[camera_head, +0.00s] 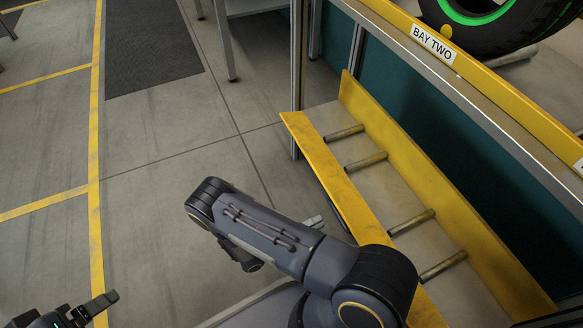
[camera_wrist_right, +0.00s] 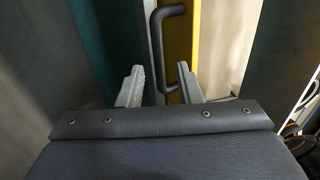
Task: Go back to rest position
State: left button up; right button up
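A yellow-railed rack with metal rollers (camera_head: 365,162) stands right of my right arm. Above it is a shelf edge labelled BAY TWO (camera_head: 433,44), with a green-ringed tyre (camera_head: 500,30) on top. Open concrete floor (camera_head: 160,150) lies to the left.

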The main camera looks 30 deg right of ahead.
jog(key=s+a+r+n+t+y, duration=0.3)
jog(key=r+n+y, duration=0.5)
jog(key=r+n, duration=0.35)
jog(key=s+a+r+n+t+y+p, duration=0.1)
jog(key=s+a+r+n+t+y, duration=0.15)
jog(key=r+n+y, duration=0.75)
jog(key=s+a+r+n+t+y, duration=0.25)
jog(key=r+n+y, duration=0.35)
jog(key=r+n, duration=0.7)
notch_tip(320, 180, up, 37)
jog(key=n+p, duration=0.1)
jog(key=p, duration=3.7)
jog(key=shift+s+d+r, duration=0.15)
jog(key=shift+d+r, duration=0.05)
jog(key=shift+d, duration=0.05)
